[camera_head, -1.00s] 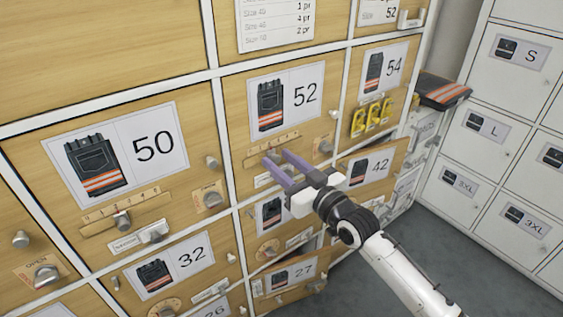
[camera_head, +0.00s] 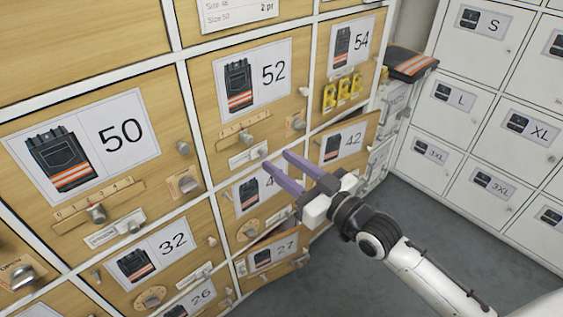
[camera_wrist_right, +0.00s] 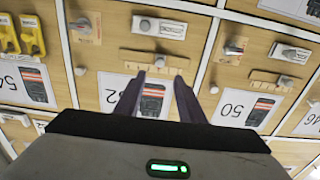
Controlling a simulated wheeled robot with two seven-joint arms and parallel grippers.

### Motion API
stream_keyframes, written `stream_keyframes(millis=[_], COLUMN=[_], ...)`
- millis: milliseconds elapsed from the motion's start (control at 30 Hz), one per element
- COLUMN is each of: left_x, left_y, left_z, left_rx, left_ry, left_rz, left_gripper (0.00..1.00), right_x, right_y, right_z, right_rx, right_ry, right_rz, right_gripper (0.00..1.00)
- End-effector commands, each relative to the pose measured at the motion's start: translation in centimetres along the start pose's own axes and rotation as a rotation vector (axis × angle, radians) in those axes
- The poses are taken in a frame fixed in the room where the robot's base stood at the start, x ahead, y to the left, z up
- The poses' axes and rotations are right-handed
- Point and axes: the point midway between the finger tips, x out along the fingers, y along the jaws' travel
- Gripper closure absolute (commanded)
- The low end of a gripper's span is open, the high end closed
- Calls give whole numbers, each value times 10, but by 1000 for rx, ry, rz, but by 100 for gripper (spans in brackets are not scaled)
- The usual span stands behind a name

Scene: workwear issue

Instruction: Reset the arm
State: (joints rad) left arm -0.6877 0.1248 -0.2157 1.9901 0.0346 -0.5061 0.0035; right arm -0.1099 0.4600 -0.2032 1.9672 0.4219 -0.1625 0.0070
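My right gripper (camera_head: 277,159) is in front of the wooden locker wall, near the row below the 52 door (camera_head: 225,118). Its two purple fingers are spread apart with nothing between them. In the right wrist view the gripper (camera_wrist_right: 157,77) also shows open and empty, with locker doors and knobs beyond it. Its fingers partly hide the label of the door below 52. I cannot tell whether a fingertip touches the wall. My right arm comes in from the lower right. My left gripper is not in view.
The 42 door (camera_head: 361,132) at the right of the wall stands ajar. Yellow padlocks (camera_head: 343,93) hang under the 54 label. A folded dark garment with orange stripes (camera_head: 411,63) lies at the right. White lockers (camera_head: 440,125) stand behind open grey floor (camera_head: 420,210).

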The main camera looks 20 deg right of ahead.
Motion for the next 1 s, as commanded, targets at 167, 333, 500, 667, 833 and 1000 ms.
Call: stream_keyframes(millis=[167,333,500,667,833,1000], left_x=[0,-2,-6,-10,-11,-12], left_y=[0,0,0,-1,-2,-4], left_z=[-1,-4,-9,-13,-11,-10], left_rx=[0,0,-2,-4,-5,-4], left_ry=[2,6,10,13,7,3], left_rz=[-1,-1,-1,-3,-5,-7], left_gripper=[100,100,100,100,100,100], right_x=[0,-6,-47,-114,-180,-211], right_y=[0,-6,-35,-74,-108,-122], right_z=[0,17,96,180,233,253], right_rx=[0,9,49,88,112,121], right_ry=[0,-40,-237,-483,-683,-772], right_rz=[0,5,29,58,80,88], right_gripper=[64,64,64,64,64,64])
